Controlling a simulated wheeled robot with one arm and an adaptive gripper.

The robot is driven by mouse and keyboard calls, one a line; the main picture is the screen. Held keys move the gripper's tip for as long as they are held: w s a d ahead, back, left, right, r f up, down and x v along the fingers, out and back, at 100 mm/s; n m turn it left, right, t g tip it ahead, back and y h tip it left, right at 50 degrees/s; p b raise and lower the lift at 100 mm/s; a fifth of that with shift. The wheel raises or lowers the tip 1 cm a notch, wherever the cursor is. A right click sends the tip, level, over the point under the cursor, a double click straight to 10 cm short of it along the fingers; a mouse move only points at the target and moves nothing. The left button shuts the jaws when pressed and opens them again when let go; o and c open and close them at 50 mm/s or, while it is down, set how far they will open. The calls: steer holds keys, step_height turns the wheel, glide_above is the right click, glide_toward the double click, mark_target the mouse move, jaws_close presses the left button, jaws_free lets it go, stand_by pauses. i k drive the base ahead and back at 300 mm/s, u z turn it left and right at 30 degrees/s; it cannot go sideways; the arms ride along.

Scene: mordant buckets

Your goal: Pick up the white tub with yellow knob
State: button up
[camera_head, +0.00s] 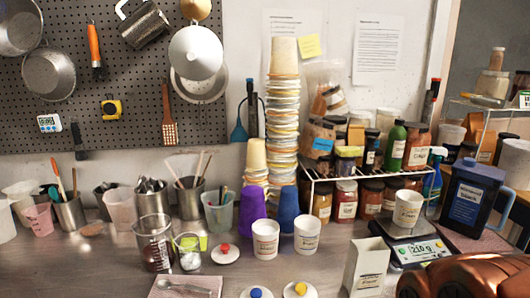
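A white round top with a yellow knob (300,289) shows at the bottom edge of the head view, right of centre. Its lower part is cut off by the frame, so I cannot tell how tall it is. A similar white top with a blue knob (256,293) is just left of it. A white lid-like piece with a red knob (225,253) lies on the bench farther back and left.
Two white labelled tubs (265,240) (307,235) stand behind. A white carton (366,266) stands close on the right. A scale (415,250) bears another tub (408,208). Tall stacked cups (284,90) and a jar rack (375,178) stand behind. Beakers (153,243) stand left.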

mark_target(409, 204)
steer(key=z, duration=0.85)
